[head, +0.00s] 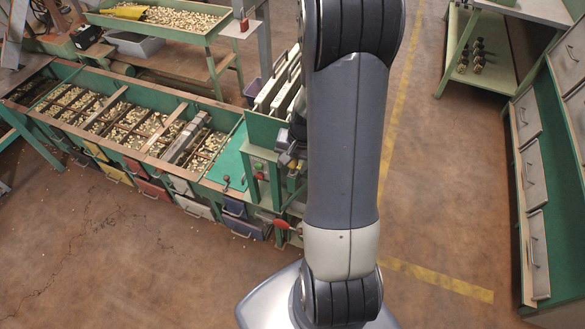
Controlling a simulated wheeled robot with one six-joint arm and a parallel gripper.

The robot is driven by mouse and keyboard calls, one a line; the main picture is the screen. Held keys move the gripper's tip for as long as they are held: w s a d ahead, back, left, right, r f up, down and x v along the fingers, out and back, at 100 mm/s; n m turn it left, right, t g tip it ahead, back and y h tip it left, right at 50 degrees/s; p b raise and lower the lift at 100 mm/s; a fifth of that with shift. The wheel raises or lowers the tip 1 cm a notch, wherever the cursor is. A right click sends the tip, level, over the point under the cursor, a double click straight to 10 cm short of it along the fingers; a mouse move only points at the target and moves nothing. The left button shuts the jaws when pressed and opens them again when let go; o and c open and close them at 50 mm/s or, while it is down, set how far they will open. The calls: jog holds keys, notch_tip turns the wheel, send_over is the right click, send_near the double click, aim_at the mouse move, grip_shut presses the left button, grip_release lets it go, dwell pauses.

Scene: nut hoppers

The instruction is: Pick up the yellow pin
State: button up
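I cannot make out a yellow pin in the head view. My arm (343,150) stands upright across the middle and hides what lies behind it. A small dark grey jointed part (290,152) shows at the arm's left edge, beside the green bench's right end. It may be my gripper, mostly hidden behind the arm, and no fingertips can be made out clearly.
A long green bench (236,166) with compartments of nuts and drawers below stands left. Behind it is a green tray (196,34) of nuts with a yellow scoop (130,12). A shelf stand (497,50) and drawer cabinet (533,180) stand right. Floor between is clear.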

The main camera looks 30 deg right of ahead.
jog(key=c, duration=0.9)
jog(key=shift+c, duration=0.2)
